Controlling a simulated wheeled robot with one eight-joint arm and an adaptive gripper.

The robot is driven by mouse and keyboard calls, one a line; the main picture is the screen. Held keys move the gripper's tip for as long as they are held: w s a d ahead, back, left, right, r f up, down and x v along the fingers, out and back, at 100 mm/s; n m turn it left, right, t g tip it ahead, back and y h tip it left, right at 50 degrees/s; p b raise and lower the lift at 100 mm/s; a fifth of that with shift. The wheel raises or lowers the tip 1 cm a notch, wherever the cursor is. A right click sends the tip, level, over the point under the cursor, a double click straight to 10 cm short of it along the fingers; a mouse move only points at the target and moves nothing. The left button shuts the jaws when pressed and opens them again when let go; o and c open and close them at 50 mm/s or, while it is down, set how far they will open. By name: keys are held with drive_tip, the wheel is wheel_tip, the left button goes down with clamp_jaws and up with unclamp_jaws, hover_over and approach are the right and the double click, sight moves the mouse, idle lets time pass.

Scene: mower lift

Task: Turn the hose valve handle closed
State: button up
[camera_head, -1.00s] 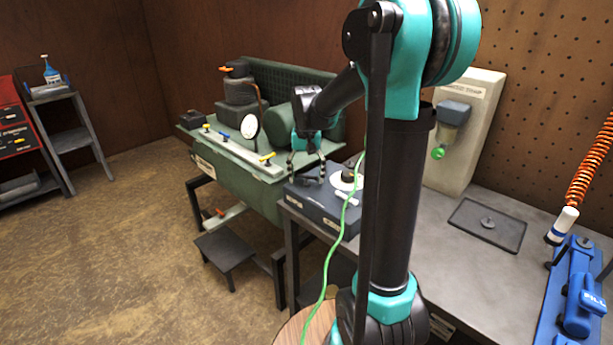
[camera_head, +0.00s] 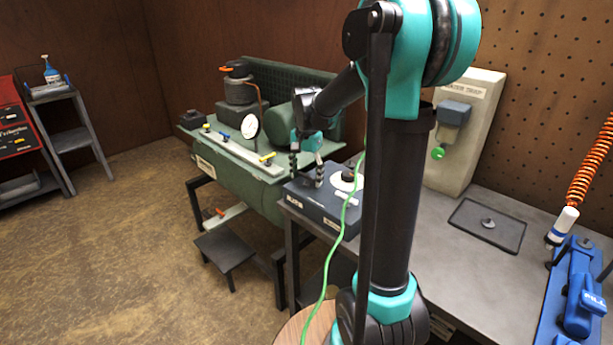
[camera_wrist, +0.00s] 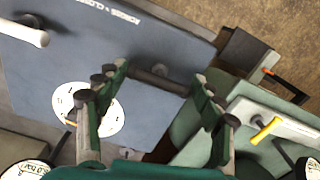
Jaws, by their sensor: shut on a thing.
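A blue-grey box (camera_head: 322,210) sits on the left end of the bench; its top fills the upper left of the wrist view (camera_wrist: 60,75). Its label reads "ACROSS" and part of "CLOSED". A dark bar (camera_wrist: 160,79), apparently the valve handle, lies across the gap between my fingertips, with a rounded piece beside it. My gripper (camera_head: 306,172) points down over the box, its fingers on either side of this bar and shut on it in the wrist view (camera_wrist: 158,84). In the head view the handle is too small to make out.
The box also carries a white disc (camera_wrist: 105,118) and a white grip (camera_wrist: 22,32). A green compressor tank (camera_head: 235,180) with yellow-handled valves (camera_head: 267,157) stands close left. A green hose (camera_head: 330,270) hangs by my arm. A flat tray (camera_head: 470,226) lies on the bench.

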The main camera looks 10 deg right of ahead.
sight(306, 175)
idle(0.3)
drive_tip(key=o, duration=1.2)
drive_tip(key=shift+c, duration=0.2)
wheel_tip(306, 175, up, 12)
